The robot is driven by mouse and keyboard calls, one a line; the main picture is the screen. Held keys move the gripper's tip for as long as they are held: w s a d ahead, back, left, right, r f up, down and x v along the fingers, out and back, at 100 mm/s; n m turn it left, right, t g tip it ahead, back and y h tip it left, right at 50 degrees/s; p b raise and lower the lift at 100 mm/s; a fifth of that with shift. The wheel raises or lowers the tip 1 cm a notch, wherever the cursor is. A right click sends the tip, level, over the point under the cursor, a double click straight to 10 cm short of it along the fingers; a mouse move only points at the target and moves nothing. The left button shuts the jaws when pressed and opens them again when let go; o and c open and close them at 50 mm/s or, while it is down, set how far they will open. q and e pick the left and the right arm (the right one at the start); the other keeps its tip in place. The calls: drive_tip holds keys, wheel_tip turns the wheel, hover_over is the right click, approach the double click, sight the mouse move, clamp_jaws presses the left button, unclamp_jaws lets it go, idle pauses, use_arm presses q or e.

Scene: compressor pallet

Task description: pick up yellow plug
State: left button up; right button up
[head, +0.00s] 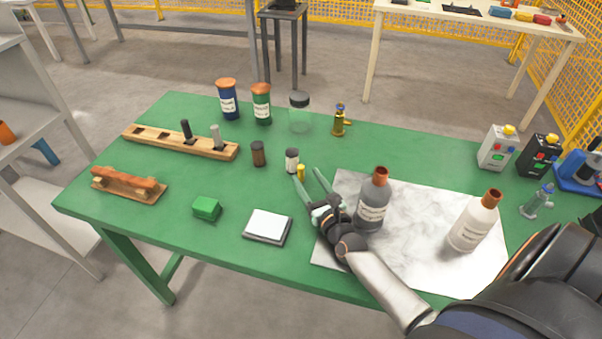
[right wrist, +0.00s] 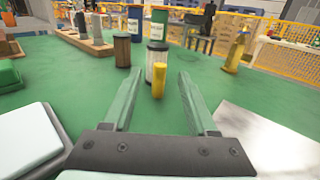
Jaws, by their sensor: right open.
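The yellow plug (head: 301,172) is a small upright cylinder on the green table, just in front of a small white jar with a dark lid (head: 292,160). In the right wrist view the yellow plug (right wrist: 158,81) stands ahead, between the lines of the two fingers and a little beyond their tips. My right gripper (head: 309,174) is open and empty, its green fingers pointing at the plug. It also shows in the right wrist view (right wrist: 158,85). My left gripper is not in view.
A brown jar (head: 258,153) stands left of the white jar. A grey bottle (head: 373,200) stands close right of my right gripper on a marble sheet (head: 420,240). A scale (head: 268,227) and green block (head: 206,208) lie left. A wooden rack (head: 170,141) is farther back.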

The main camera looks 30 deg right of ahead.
sight(302, 170)
drive_tip(key=w, duration=0.3)
drive_tip(key=shift+w+d, duration=0.1)
drive_tip(key=shift+d, duration=0.15)
clamp_jaws()
idle(0.5)
